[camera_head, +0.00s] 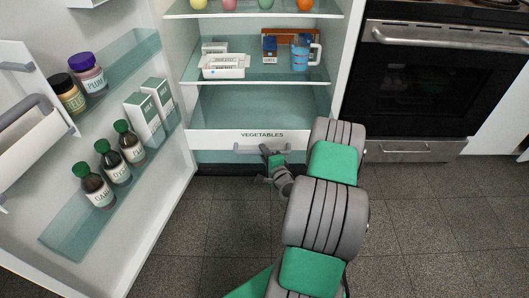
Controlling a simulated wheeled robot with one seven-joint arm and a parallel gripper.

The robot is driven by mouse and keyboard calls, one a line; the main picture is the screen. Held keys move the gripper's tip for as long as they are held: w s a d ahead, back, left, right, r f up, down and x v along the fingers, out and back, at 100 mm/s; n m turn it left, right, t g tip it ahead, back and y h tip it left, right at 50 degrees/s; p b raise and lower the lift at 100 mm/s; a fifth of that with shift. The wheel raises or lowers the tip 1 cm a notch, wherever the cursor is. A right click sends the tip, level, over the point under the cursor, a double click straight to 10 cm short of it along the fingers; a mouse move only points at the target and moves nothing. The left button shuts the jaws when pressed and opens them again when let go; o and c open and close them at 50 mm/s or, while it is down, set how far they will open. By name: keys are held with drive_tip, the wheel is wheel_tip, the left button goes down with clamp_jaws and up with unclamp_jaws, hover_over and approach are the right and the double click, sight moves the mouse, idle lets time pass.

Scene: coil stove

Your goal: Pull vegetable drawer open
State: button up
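The vegetable drawer (212,140) is at the bottom of the open fridge. It has a white front marked "VEGETABLES" and a grey bar handle (245,148) below the lettering. The drawer front looks in line with the fridge opening. My gripper (268,154) is at the right half of the handle, its fingertips overlapping it in the picture. Whether the fingers touch or grip the bar is too small to tell. My arm hides the right end of the drawer front.
The fridge door (150,225) stands wide open on the left, with bottles and cartons on its shelves. A glass shelf (270,72) above the drawer holds containers and a blue mug (301,58). A stove (425,75) stands on the right. The tiled floor (225,235) before the drawer is clear.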

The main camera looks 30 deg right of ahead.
drive_tip(key=o, duration=0.4)
drive_tip(key=shift+s, duration=0.1)
drive_tip(key=p+v, duration=0.1)
drive_tip(key=v, duration=0.6)
drive_tip(key=shift+s, duration=0.3)
drive_tip(key=shift+a, duration=0.1)
